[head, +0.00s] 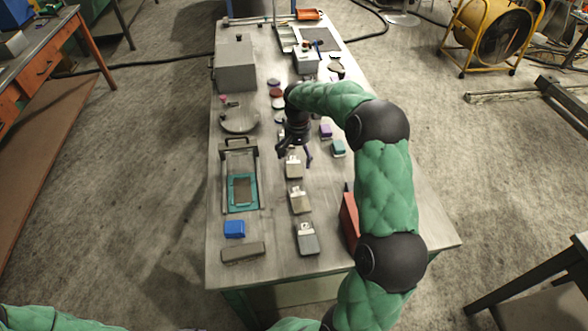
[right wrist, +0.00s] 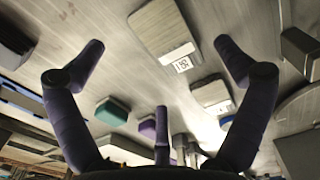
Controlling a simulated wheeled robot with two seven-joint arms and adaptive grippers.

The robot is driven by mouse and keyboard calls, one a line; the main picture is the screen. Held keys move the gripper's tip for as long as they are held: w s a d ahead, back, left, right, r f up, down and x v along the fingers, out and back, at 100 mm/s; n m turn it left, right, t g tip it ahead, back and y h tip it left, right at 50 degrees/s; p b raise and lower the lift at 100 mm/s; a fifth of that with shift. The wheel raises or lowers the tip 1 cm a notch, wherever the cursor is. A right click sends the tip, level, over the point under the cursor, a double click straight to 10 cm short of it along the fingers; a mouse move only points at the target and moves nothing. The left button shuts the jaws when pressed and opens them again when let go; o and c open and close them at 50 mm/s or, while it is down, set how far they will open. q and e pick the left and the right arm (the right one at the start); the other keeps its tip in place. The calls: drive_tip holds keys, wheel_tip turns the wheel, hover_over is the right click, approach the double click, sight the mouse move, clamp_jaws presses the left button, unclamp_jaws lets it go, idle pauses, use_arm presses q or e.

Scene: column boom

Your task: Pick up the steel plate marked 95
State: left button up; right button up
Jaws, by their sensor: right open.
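Three steel plates with white labels lie in a row on the table: a far one (head: 293,170), a middle one (head: 300,203) and a near one (head: 307,242). The labels are too small to read in the head view. My right gripper (head: 295,157) is open and empty, above the far plate. In the right wrist view, one labelled plate (right wrist: 160,25) shows between and beyond the spread fingers, its printed number tilted and hard to read for sure. Another labelled plate (right wrist: 211,93) lies near the right finger. My left gripper is out of view.
On the table (head: 270,185) are a teal-framed fixture (head: 231,189), a blue block (head: 234,228), a grey bar (head: 243,252), and purple (head: 326,130) and teal (head: 338,147) blocks. A red upright box (head: 348,220) stands right of the plates, close to my right arm.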

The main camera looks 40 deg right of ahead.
sight(297, 166)
drive_tip(key=f+b, duration=0.1)
drive_tip(key=f, duration=0.1)
drive_tip(key=f+b, duration=0.1)
drive_tip(key=f, duration=0.2)
drive_tip(key=shift+w+d, duration=0.2)
drive_tip(key=shift+c, duration=0.3)
